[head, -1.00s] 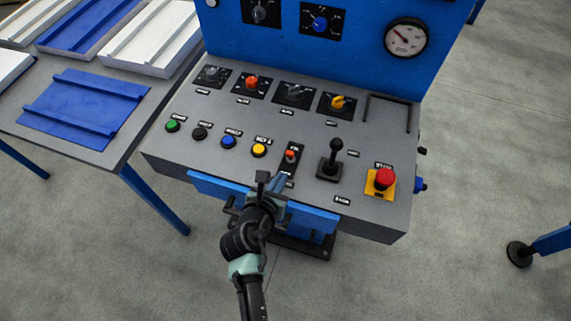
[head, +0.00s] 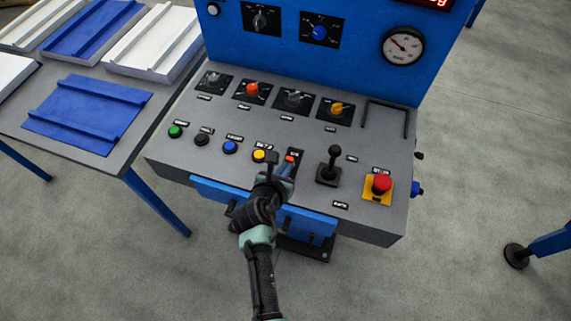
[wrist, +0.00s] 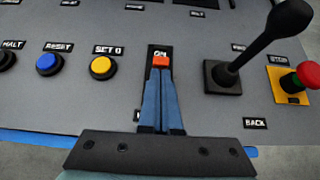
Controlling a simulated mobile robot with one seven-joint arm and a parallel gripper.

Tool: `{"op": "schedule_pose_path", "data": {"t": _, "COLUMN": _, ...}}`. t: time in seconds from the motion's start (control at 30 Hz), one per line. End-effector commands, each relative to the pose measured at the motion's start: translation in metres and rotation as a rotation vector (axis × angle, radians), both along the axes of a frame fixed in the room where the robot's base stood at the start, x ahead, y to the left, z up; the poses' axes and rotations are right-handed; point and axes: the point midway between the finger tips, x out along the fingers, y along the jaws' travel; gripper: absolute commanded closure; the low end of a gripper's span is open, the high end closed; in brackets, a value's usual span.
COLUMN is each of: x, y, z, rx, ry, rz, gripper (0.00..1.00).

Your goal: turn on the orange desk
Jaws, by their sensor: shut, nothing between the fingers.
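A small orange switch (head: 290,158) sits on a black plate on the grey sloping control desk (head: 300,213). In the wrist view the orange switch (wrist: 161,61) shows at the tips of my fingers, with an ON label just above it. My gripper (wrist: 162,74) is shut, its two blue fingers side by side with nothing between them. In the head view my gripper (head: 287,168) is just on the near side of the switch. The fingers hide the lower part of the black plate. I cannot tell whether the tips touch the switch.
A yellow button (head: 259,155) lies close left of the switch, with blue (head: 230,147), black and green buttons beyond. A black joystick (head: 333,163) stands to the right, then a red mushroom button (head: 381,184). An orange-red knob (head: 252,89) sits farther back.

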Motion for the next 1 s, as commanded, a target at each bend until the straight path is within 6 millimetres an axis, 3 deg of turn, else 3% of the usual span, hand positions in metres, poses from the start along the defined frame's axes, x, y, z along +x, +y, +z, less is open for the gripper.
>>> {"op": "schedule_pose_path", "data": {"t": 0.03, "x": 0.002, "y": -0.001, "z": 0.011, "rx": 0.004, "ry": 0.017, "rz": -0.002, "gripper": 1.0}}
{"op": "schedule_pose_path", "data": {"t": 0.27, "x": 0.012, "y": -0.005, "z": 0.018, "rx": 0.018, "ry": 0.058, "rz": -0.002, "gripper": 1.0}}
{"op": "schedule_pose_path", "data": {"t": 0.57, "x": 0.013, "y": -0.005, "z": 0.011, "rx": 0.019, "ry": 0.057, "rz": -0.002, "gripper": 1.0}}
{"op": "schedule_pose_path", "data": {"t": 1.0, "x": 0.013, "y": -0.005, "z": 0.028, "rx": 0.019, "ry": 0.057, "rz": -0.001, "gripper": 1.0}}
